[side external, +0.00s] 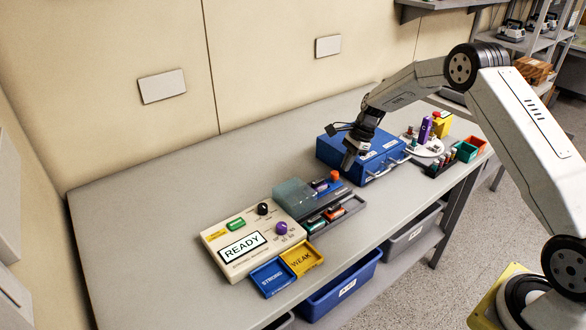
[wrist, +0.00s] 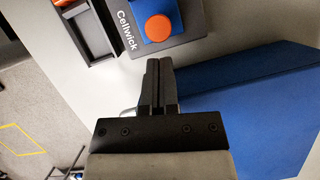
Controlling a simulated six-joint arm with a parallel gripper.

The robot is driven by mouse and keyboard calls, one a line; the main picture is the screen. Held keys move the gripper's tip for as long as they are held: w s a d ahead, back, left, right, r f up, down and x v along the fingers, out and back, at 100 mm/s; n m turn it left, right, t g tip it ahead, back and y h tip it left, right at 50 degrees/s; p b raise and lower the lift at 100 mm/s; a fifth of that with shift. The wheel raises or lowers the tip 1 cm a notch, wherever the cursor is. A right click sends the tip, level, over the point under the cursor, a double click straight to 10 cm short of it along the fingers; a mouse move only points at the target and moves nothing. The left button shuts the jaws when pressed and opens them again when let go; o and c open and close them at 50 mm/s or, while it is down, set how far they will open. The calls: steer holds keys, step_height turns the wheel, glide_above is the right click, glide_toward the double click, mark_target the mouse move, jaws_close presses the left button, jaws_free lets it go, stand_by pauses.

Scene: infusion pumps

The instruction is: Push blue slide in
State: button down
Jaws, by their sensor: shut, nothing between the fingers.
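A dark grey device marked "Cellwick" (wrist: 126,20) carries a blue block (wrist: 161,14) with a round orange knob (wrist: 158,28) on it. In the side external view the orange knob (side external: 335,175) and the blue block (side external: 331,190) are at mid-table, beside a clear, greenish cover (side external: 293,196). My gripper (side external: 347,164) points down just behind and to the right of the knob, in front of the large blue box. In the wrist view my gripper (wrist: 159,64) is shut and empty. Its tips appear just below the device's edge, apart from the knob; their height is unclear.
The large blue box (side external: 384,157) with metal handles stands close beside my gripper. A dark tray (side external: 340,214) with small coloured pieces lies in front of the device. A beige "READY" console (side external: 236,264) with blue and yellow trays is at left. The table's left side is clear.

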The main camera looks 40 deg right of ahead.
mark_target(318, 186)
steer(key=shift+a+f, duration=0.25)
steer(key=shift+f, duration=0.35)
steer(key=a, duration=0.8)
steer(key=shift+a, duration=0.4)
steer(key=shift+r, duration=0.15)
steer(key=v, duration=1)
steer(key=shift+d, duration=0.15)
